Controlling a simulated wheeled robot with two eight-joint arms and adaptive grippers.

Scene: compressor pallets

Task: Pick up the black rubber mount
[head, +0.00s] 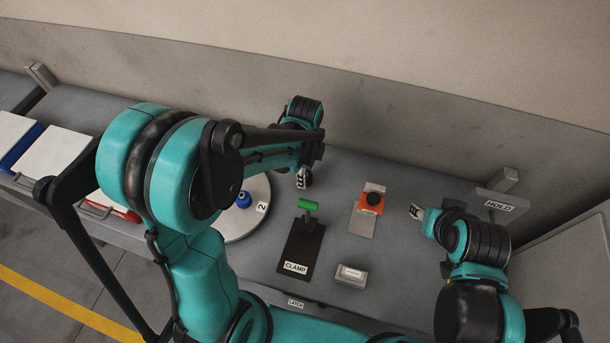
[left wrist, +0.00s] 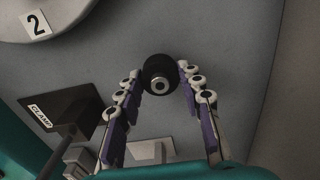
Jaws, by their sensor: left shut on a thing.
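The black rubber mount (left wrist: 160,73) is a short dark cylinder with a pale metal stud at its centre. In the left wrist view it sits between the fingertips of my left gripper (left wrist: 161,80), which is shut on it. In the head view my left gripper (head: 303,180) is over the grey bench, just beyond the green clamp handle; the mount is hard to make out there. My right gripper (head: 415,212) hangs over the bench's right part, near the orange block; its jaws are too small to read.
A round plate marked 2 (head: 257,222) bears a blue part (head: 243,200). The black CLAMP base (head: 297,256) has a green handle (head: 308,204). An orange block with a black knob (head: 370,203), a small grey block (head: 351,276) and a HOLD sign (head: 498,206) stand to the right.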

